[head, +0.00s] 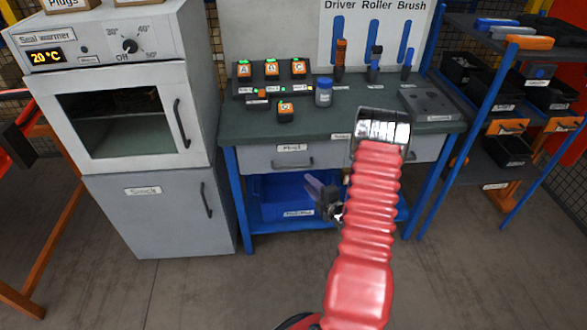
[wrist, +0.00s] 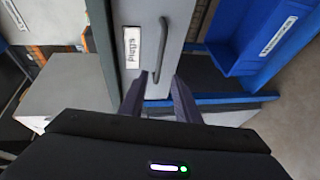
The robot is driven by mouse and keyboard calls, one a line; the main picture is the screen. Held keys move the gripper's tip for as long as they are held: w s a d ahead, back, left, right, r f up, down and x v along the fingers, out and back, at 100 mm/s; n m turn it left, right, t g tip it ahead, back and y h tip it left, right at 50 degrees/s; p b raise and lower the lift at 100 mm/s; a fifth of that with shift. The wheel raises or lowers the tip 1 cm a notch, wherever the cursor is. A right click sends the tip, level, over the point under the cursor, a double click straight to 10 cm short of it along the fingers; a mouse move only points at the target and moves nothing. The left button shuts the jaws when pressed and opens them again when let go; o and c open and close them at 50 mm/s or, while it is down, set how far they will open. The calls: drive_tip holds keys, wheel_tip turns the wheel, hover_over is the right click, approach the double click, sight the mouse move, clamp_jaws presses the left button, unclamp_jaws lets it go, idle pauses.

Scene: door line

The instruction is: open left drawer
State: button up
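The left drawer (head: 265,157) is a light grey front under the green bench top, labelled "Plugs", and it looks closed. Its dark bar handle (head: 292,164) is under the label. In the wrist view the drawer front (wrist: 140,75) stands on end, and the handle (wrist: 163,45) runs up and down. My gripper (head: 309,180) is in front of and just below the drawer. In the wrist view my gripper (wrist: 158,80) has its two dark fingers apart, with the handle's near end between or just beyond the tips. Contact cannot be told.
A blue bin (head: 275,198) sits on the shelf below the drawer. A grey oven cabinet (head: 150,130) stands close on the left. A blue rack (head: 480,100) with black bins stands right. Bench items include a blue-lidded jar (head: 323,95). The floor in front is clear.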

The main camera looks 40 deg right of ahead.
sight(293, 167)
drive_tip(key=x, duration=1.3)
drive_tip(key=shift+w+d+f, duration=0.15)
drive_tip(key=shift+w+f, duration=0.05)
drive_tip(key=shift+w, duration=0.15)
clamp_jaws()
idle(0.5)
